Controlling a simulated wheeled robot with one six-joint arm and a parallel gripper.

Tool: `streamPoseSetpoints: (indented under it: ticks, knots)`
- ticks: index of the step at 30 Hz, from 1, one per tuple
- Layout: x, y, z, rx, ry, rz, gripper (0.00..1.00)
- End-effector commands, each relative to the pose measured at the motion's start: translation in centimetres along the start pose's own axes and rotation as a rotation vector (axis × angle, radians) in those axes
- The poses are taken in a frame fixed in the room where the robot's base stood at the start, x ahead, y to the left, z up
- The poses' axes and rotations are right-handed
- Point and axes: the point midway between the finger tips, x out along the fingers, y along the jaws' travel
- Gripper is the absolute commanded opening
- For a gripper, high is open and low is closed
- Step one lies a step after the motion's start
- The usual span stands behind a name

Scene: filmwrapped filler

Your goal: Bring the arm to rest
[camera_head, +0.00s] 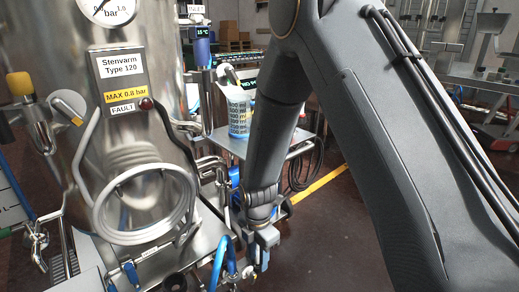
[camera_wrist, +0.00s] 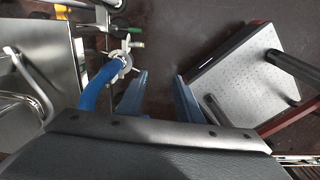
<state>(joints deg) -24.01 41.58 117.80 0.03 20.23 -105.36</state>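My arm reaches down from the top of the head view and stretches across the middle of it. My gripper (camera_head: 260,262) hangs low, right of the steel vessel (camera_head: 130,170), with its fingers pointing down. In the wrist view the two blue-grey fingers of my gripper (camera_wrist: 160,82) stand apart, with only dark floor seen between them. A blue hose (camera_wrist: 97,88) with a pale ring fitting at its end lies just left of the left finger. Whether hose and finger touch, I cannot tell. The blue hose also shows in the head view (camera_head: 220,262), left of my gripper.
A small steel shelf (camera_head: 222,146) carries a graduated plastic jug (camera_head: 239,112) behind my arm. A light dotted plate (camera_wrist: 240,80) lies right in the wrist view. Dark floor (camera_head: 325,240) is free right of my gripper.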

Motion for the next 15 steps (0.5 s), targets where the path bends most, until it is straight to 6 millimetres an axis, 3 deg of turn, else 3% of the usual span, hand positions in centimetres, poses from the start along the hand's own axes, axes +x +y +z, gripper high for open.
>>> streamPoseSetpoints:
  ticks: [1, 3, 9, 15]
  knots:
    - [-2.8, -1.4, 1.2, 0.143, -0.001, 0.005, 0.33]
    - [-5.6, -3.3, 2.4, 0.350, 0.000, 0.003, 0.33]
    - [-13.0, -9.6, 4.9, 0.939, 0.000, 0.002, 0.33]
    - [-19.1, -16.6, 6.0, 1.525, 0.001, 0.001, 0.33]
